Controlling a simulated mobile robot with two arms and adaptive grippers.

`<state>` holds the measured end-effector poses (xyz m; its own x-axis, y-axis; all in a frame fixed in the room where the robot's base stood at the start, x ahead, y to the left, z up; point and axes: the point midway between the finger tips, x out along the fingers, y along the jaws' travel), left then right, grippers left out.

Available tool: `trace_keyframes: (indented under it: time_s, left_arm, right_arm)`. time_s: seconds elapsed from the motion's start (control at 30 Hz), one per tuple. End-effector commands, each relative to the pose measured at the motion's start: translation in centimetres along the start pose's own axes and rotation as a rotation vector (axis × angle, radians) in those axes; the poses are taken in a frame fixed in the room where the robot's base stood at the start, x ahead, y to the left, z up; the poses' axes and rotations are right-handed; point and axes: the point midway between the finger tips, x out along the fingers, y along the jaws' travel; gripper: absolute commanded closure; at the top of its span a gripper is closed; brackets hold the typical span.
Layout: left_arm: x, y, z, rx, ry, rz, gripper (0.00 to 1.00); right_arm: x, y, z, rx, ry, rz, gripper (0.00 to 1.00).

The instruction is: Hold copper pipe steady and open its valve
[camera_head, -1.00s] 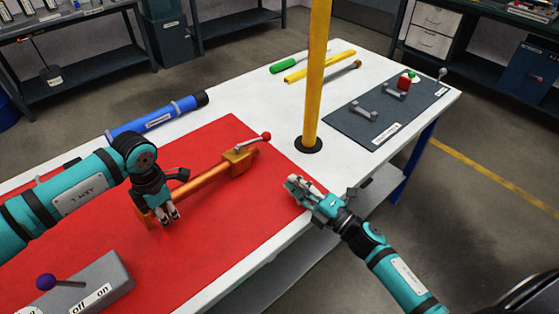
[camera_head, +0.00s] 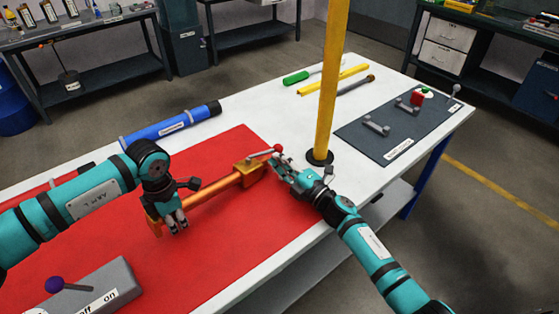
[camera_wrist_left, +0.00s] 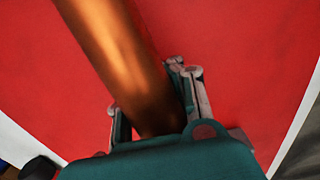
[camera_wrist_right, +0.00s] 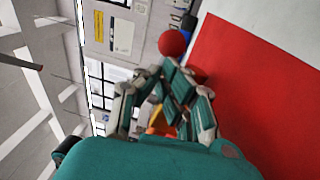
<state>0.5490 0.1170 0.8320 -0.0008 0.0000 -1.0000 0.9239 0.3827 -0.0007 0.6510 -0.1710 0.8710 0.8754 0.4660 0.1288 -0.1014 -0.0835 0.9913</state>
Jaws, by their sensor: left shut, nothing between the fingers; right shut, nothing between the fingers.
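The copper pipe (camera_head: 213,190) lies diagonally on the red mat (camera_head: 105,235). My right gripper (camera_head: 279,163) is shut beside the lever's ball. In the right wrist view the red ball (camera_wrist_right: 172,43) sits just beyond the fingertips (camera_wrist_right: 165,80); I cannot tell whether they touch.
A yellow post (camera_head: 328,90) stands just behind my right gripper. A grey switch box (camera_head: 100,290) is at the near left, a blue pipe (camera_head: 170,124) at the back left. A dark mat (camera_head: 375,150) with small parts lies at the right.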

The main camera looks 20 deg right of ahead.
Motion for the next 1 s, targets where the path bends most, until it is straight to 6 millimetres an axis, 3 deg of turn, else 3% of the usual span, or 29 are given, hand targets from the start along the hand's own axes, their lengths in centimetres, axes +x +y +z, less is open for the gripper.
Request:
trace_keyframes:
  time_s: [0.27,0.57,1.0]
  left_arm:
    - [-0.1,0.0,0.1,0.001,-0.001,0.001,1.0]
    - [-0.1,0.0,0.0,0.003,-0.001,0.0,1.0]
    - [0.0,-0.1,0.1,0.004,-0.001,-0.001,1.0]
  right_arm:
    - [0.0,0.0,0.0,0.0,0.0,0.001,1.0]
    - [1.8,-0.3,1.3,-0.001,0.0,0.001,1.0]
    - [1.0,-0.5,0.7,0.0,0.001,-0.001,1.0]
